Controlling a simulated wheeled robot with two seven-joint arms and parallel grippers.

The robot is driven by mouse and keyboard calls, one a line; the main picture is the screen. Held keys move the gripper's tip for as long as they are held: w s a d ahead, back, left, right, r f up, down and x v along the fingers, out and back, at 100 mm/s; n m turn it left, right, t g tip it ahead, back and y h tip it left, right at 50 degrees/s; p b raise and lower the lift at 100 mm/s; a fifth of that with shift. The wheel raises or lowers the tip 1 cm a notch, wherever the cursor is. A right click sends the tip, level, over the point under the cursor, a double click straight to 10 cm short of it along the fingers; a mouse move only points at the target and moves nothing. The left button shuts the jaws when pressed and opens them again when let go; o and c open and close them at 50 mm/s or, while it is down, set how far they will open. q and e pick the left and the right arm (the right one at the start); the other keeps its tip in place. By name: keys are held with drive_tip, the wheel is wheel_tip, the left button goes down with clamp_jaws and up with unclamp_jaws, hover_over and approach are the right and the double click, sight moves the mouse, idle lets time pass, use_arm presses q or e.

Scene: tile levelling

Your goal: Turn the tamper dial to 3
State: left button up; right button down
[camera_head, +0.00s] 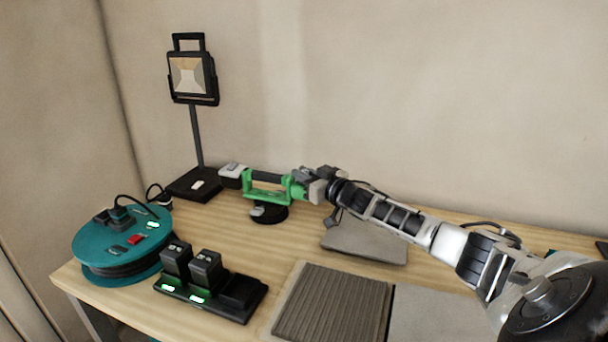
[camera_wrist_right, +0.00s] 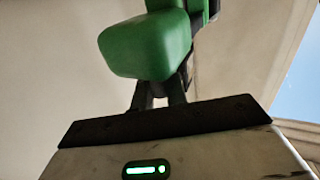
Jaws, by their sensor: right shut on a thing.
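The green tamper (camera_head: 268,194) stands on the wooden table in the head view, with a black round foot (camera_head: 268,215) under it and a grey-white block at its left end. My right gripper (camera_head: 303,185) reaches in from the right and is shut on the tamper's right end. The dial and its numbers cannot be made out; the gripper covers that end. In the right wrist view a green part of the tamper (camera_wrist_right: 150,45) fills the top, with the dark fingers (camera_wrist_right: 168,95) just below it. My left gripper is not in view.
A teal cable reel (camera_head: 120,248) and a battery charger (camera_head: 210,283) stand at the front left. A work lamp (camera_head: 193,75) stands behind. A grey tile (camera_head: 365,243) lies under my right arm, and a ribbed tile (camera_head: 332,303) lies at the front.

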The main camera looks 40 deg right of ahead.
use_arm(q)
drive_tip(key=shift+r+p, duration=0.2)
drive_tip(key=shift+p, duration=0.1)
use_arm(e)
drive_tip(key=shift+m+h, duration=0.3)
drive_tip(key=shift+h, duration=0.5)
drive_tip(key=m+h+p, duration=0.1)
drive_tip(key=m+h, duration=0.1)
drive_tip(key=h, duration=0.1)
drive_tip(key=shift+a+m+g+p, duration=0.1)
drive_tip(key=shift+m+g+p, duration=0.2)
drive_tip(key=shift+p, duration=0.1)
drive_tip(key=m+g+h, duration=0.1)
drive_tip(key=m+h, duration=0.1)
drive_tip(key=h, duration=0.1)
drive_tip(key=shift+f+h, duration=0.1)
drive_tip(key=shift+h, duration=0.2)
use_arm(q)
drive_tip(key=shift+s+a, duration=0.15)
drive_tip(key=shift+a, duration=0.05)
use_arm(e)
drive_tip(key=shift+m+g+h, duration=0.3)
drive_tip(key=shift+m+h, duration=0.1)
drive_tip(key=shift+h, duration=0.1)
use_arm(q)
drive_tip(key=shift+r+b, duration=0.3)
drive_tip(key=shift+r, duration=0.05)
use_arm(e)
drive_tip(key=shift+d, duration=0.2)
